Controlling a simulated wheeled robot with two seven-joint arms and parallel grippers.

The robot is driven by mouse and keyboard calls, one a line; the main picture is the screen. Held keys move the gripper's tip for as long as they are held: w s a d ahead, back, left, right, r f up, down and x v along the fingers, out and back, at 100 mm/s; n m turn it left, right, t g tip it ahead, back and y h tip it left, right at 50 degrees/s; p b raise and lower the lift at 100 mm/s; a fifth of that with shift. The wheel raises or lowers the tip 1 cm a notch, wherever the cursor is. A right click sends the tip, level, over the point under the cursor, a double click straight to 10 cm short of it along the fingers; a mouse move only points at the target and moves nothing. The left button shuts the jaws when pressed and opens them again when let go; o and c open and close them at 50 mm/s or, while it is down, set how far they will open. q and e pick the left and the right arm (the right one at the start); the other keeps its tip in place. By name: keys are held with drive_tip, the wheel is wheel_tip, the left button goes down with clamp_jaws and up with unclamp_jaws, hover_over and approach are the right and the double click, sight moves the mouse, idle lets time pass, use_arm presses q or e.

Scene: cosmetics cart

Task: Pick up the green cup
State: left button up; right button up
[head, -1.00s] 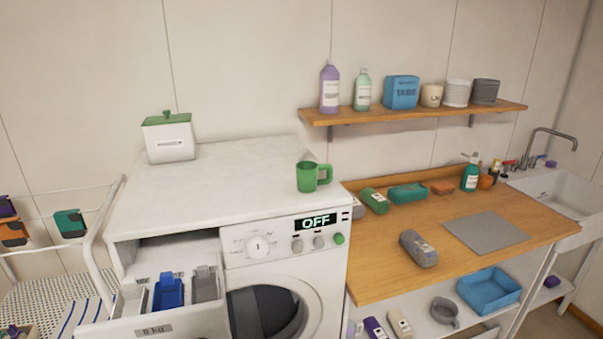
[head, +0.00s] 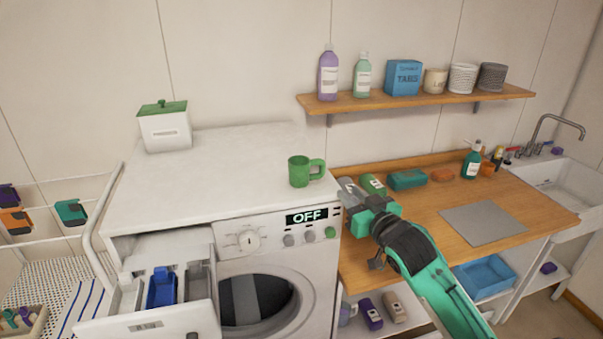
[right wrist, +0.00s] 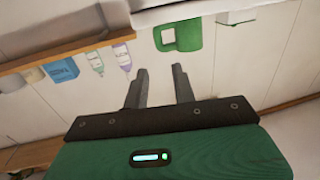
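The green cup (head: 299,172) stands upright on the white washing machine top, near its right front edge, with its handle to the right. In the right wrist view the green cup (right wrist: 183,36) shows beyond the fingertips, with clear space between. My right gripper (head: 349,190) is at the right of the machine, to the right of the cup and apart from it. In the right wrist view its two fingers (right wrist: 160,75) are spread with nothing between them. My left gripper is not in view.
A white box with a green lid (head: 164,126) stands at the machine's back left. The detergent drawer (head: 150,320) is pulled out. The wooden counter (head: 430,215) holds bottles and a grey mat (head: 483,224). A wooden shelf (head: 420,99) hangs above.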

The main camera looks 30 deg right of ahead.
drive_tip(key=p, duration=0.3)
approach(324, 169)
drive_tip(key=w, duration=0.3)
drive_tip(key=shift+w, duration=0.25)
drive_tip(key=shift+w+r+p, duration=0.2)
drive_tip(key=shift+w+p, duration=0.15)
drive_tip(key=shift+w, duration=0.1)
drive_tip(key=w+p, duration=0.1)
drive_tip(key=w, duration=0.1)
drive_tip(key=w+p, duration=0.1)
drive_tip(key=w, duration=0.1)
drive_tip(key=shift+d+f+p, duration=0.15)
drive_tip(key=shift+d+p, duration=0.15)
drive_tip(key=shift+w+f, duration=0.1)
drive_tip(key=shift+w, duration=0.05)
clamp_jaws()
